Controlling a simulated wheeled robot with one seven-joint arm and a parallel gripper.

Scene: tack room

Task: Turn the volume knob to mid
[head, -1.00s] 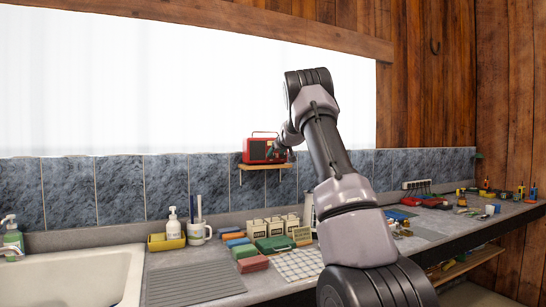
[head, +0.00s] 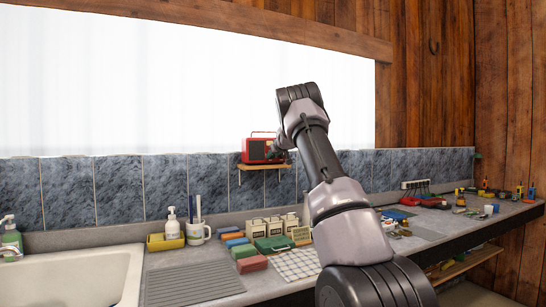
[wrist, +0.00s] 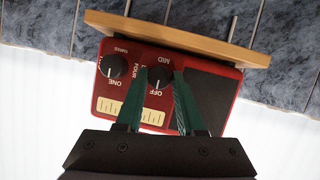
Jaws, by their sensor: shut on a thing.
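A red radio (head: 257,150) stands on a small wooden shelf below the window in the head view. In the wrist view the radio's red face (wrist: 187,58) appears upside down. Its black volume knob (wrist: 160,77) has the labels MID and OFF beside it. My gripper (wrist: 160,76) is shut on this knob, with one green finger on each side. My arm partly hides the radio in the head view.
The wooden shelf (wrist: 180,38) edge runs close along the radio. Tiles (head: 114,190) line the wall below the window. The counter holds a sink (head: 85,280), a yellow caddy (head: 160,244), a mug (head: 198,234), several boxes and cloths, and tools at the right.

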